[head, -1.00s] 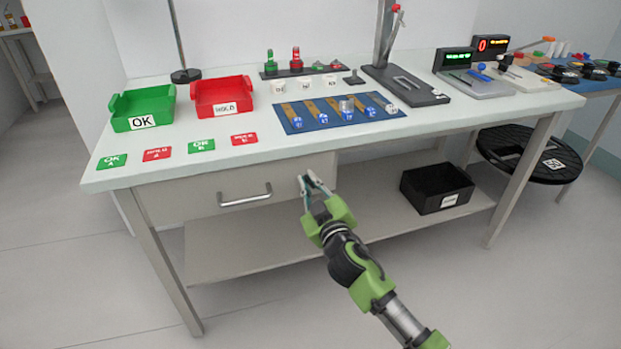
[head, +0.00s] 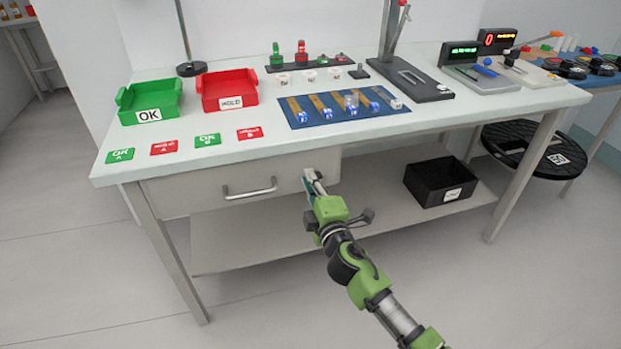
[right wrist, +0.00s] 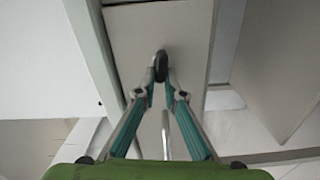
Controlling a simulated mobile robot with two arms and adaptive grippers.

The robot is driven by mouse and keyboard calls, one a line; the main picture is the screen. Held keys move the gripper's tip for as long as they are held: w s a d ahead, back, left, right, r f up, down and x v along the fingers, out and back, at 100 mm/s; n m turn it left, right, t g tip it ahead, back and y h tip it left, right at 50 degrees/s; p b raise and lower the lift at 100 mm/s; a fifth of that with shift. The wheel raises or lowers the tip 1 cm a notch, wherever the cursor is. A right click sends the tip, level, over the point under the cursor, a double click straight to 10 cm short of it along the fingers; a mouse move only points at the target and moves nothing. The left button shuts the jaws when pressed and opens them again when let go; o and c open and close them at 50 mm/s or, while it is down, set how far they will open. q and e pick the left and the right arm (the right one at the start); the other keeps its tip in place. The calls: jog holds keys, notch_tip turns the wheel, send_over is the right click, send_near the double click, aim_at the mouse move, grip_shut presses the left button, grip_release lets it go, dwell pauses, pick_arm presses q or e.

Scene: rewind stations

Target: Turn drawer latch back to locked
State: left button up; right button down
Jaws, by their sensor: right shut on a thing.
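The drawer (head: 180,190) under the bench top is closed, with a metal bar handle (head: 249,189) on its front. The dark latch knob (right wrist: 160,66) shows on the drawer front in the right wrist view, between my fingertips. My right gripper (head: 311,178) is at the right end of the drawer front, and its fingers (right wrist: 160,84) are shut on the latch. In the head view the fingers hide the latch, so its angle cannot be told there. My left gripper is not in view.
The bench top (head: 235,151) overhangs the drawer just above my gripper. A black bin (head: 440,183) stands on the lower shelf to the right. Green (head: 150,100) and red (head: 227,90) trays stand on top. The floor in front is clear.

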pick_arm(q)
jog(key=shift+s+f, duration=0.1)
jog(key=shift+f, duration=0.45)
pick_arm(e)
jog(key=shift+f+n, duration=0.2)
jog(key=shift+n, duration=0.8)
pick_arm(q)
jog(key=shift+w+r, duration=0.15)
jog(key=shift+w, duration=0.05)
pick_arm(e)
jog(key=c, duration=2.1)
grip_release()
jog(key=shift+c, duration=0.2)
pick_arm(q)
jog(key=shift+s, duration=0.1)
